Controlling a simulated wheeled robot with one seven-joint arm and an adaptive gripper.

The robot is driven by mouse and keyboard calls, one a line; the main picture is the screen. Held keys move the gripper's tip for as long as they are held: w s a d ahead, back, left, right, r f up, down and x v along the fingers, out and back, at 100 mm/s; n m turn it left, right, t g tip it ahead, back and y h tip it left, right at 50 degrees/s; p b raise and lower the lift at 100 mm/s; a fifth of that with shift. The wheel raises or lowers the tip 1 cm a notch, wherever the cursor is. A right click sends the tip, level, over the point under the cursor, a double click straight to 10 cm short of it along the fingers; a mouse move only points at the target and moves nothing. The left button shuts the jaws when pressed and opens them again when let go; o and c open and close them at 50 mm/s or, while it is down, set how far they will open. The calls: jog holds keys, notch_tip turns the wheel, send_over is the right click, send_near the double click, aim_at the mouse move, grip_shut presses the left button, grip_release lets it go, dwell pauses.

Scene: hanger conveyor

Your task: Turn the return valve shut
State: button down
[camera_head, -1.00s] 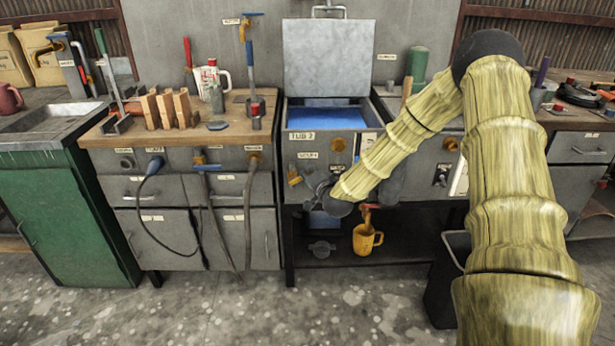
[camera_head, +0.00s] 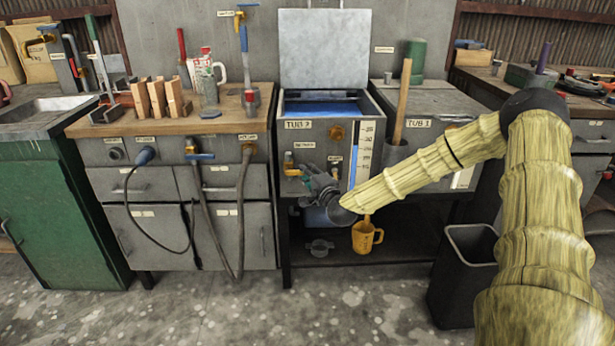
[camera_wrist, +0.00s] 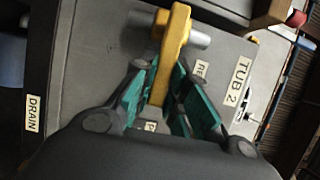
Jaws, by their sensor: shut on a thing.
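The return valve (camera_head: 289,164) is on the front of Tub 2 (camera_head: 307,126), at the lower left of the panel. In the wrist view its yellow lever (camera_wrist: 175,45) crosses a grey metal pipe stub. My gripper (camera_wrist: 166,95) is shut on the lever, with teal pads on both sides of it. In the head view my gripper (camera_head: 309,175) is just right of the valve. The lever's far end shows clear of the pads. A label beginning "RE" is partly hidden behind my fingers. How far the valve is turned cannot be told.
Tub 2 has its lid up and blue liquid inside. A level gauge (camera_head: 363,155) is to the right of my gripper. A yellow jug (camera_head: 366,237) stands on the shelf below. A black bin (camera_head: 464,272) is on the floor at right. A "DRAIN" label (camera_wrist: 33,113) shows in the wrist view.

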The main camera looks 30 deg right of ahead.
jog(key=shift+f, duration=0.2)
jog(key=c, duration=1.4)
grip_release()
jog(key=shift+r, duration=0.1)
jog(key=shift+s, duration=0.2)
jog(key=s, duration=0.4)
jog(key=s+a, duration=0.1)
jog(key=s, duration=0.6)
jog(key=shift+s+a, duration=0.3)
jog(key=shift+a, duration=0.1)
